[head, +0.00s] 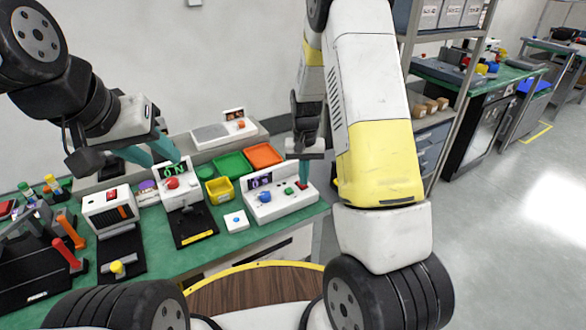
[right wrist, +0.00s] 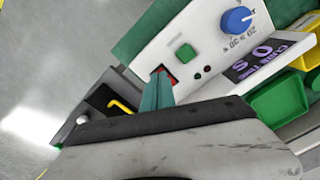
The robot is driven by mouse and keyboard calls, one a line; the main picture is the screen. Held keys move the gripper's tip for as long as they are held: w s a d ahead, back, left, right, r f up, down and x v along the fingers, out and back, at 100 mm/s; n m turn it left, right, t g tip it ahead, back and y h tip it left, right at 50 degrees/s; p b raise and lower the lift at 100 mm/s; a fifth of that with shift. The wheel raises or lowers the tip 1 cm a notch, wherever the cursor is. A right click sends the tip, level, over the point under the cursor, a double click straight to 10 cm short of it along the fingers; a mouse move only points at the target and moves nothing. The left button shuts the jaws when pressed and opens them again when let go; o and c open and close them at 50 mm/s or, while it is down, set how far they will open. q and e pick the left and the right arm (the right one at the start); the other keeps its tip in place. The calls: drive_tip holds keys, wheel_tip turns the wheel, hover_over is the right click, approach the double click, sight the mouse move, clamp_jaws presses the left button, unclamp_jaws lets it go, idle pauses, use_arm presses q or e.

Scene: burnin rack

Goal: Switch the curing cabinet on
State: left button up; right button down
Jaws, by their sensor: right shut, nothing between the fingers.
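The curing cabinet (head: 280,208) looks to be the white unit at the right end of the green bench. In the right wrist view, its sloped white panel (right wrist: 208,48) carries a blue knob (right wrist: 237,20), a green square button (right wrist: 186,53) and a red rocker switch (right wrist: 171,77). Its dark display (right wrist: 258,60) shows purple characters, with a 0 and an S readable. My right gripper (head: 303,184) is shut and empty, its fingertips at the rocker, partly hiding it; contact is unclear. My left gripper (head: 165,162) is open and empty, above a white unit (head: 180,192) with a red button.
Green (head: 229,166) and orange (head: 265,155) trays and a yellow bin (head: 219,189) stand behind the cabinet. A small white box with a blue button (head: 237,221) sits left of it. Several other devices crowd the bench's left side. A shelf rack (head: 432,120) stands at right.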

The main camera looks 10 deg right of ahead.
drive_tip(key=shift+f, duration=0.45)
drive_tip(key=shift+r, duration=3.5)
